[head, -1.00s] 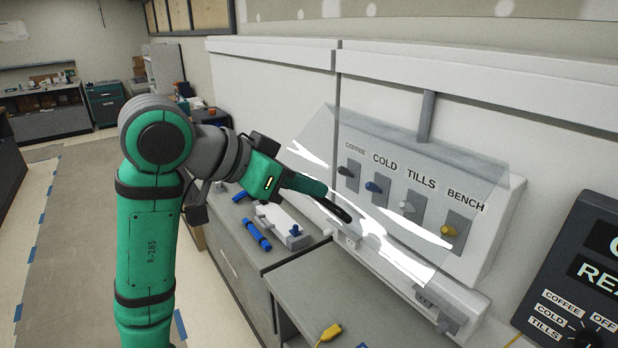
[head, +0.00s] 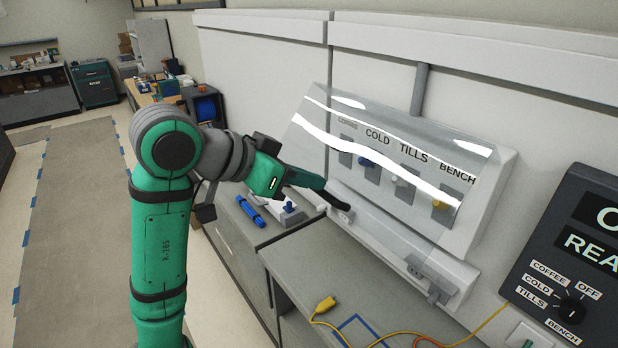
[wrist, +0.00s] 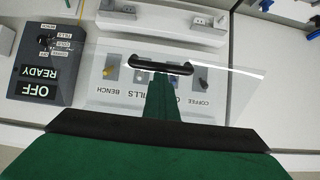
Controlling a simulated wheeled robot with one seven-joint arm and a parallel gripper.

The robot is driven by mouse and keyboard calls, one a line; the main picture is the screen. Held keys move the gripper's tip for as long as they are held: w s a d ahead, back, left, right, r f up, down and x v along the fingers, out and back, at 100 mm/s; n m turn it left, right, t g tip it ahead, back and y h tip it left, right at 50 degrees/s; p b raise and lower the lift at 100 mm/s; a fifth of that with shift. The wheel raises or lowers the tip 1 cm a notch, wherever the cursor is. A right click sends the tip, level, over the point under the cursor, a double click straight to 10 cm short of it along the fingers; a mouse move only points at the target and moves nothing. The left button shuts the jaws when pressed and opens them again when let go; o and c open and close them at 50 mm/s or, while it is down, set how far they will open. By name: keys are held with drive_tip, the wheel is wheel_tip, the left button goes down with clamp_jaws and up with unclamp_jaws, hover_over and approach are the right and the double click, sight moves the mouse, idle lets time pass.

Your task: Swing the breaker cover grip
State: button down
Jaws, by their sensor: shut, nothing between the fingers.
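The clear breaker cover (head: 398,166) is a bent see-through sheet with bright glare, in front of the breaker panel (head: 484,205). The switches and their labels show through it. It also spans the wrist view (wrist: 225,82). A dark bar that looks like the cover grip (wrist: 140,66) lies at the tip of my green gripper (wrist: 158,76). In the head view my gripper (head: 322,187) reaches in from the left at the cover's lower left, with its fingers shut and nothing held between them. Whether it touches the grip is unclear.
A dark box with a selector knob (head: 572,310) is on the wall at the right. A grey bench (head: 375,275) below the panel carries a yellow plug (head: 325,305) and cable. A blue tool (head: 250,211) lies on the cabinet at left.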

drive_tip(key=w+d+f, duration=0.2)
drive_tip(key=d+f, duration=0.1)
drive_tip(key=f, duration=0.2)
drive_tip(key=shift+w+f, duration=0.2)
drive_tip(key=shift+f, duration=0.15)
idle(0.3)
drive_tip(key=x, duration=0.6)
drive_tip(key=shift+f, duration=0.5)
drive_tip(key=shift+w+d+f, duration=0.15)
drive_tip(key=shift+w+d, duration=0.1)
idle(0.3)
drive_tip(key=shift+w+d+f, duration=0.1)
drive_tip(key=shift+d+f, duration=0.05)
drive_tip(key=shift+d, duration=0.05)
drive_tip(key=c, duration=2)
unclamp_jaws()
drive_tip(key=shift+d, duration=0.2)
drive_tip(key=shift+c, duration=0.2)
